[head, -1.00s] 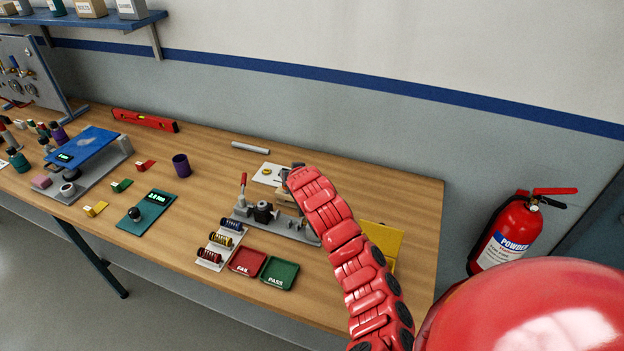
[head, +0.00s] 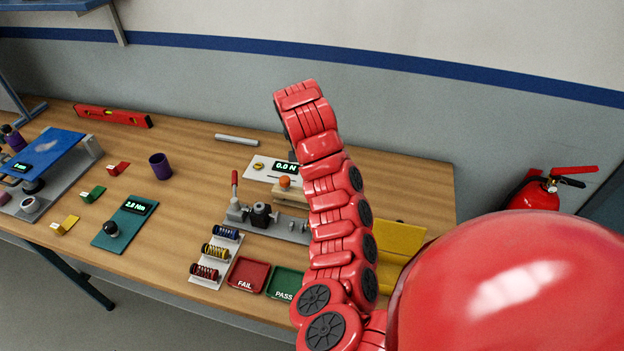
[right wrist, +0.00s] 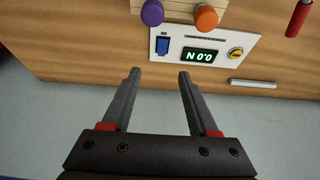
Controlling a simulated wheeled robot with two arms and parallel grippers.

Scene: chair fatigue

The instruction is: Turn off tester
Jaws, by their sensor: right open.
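The tester's white panel (head: 262,175) lies on the bench, with a lit green display (head: 286,167) reading 0.0 N. In the right wrist view the panel (right wrist: 205,34) appears upside down, with its lit display (right wrist: 200,57), a blue rocker switch (right wrist: 162,46) and a yellow round button (right wrist: 235,53). My right gripper (right wrist: 158,75) is open and empty, its fingertips apart just short of the panel's edge in that view, near the blue switch. In the head view my right arm hides the gripper and the switch. My left gripper is not in view.
A fixture with a red lever (head: 235,185) stands in front of the panel. An orange knob (right wrist: 206,17) and a purple knob (right wrist: 152,12) are close to it. A grey rod (head: 237,139) lies behind. Red FAIL (head: 248,273) and green PASS trays (head: 284,282) sit at the front.

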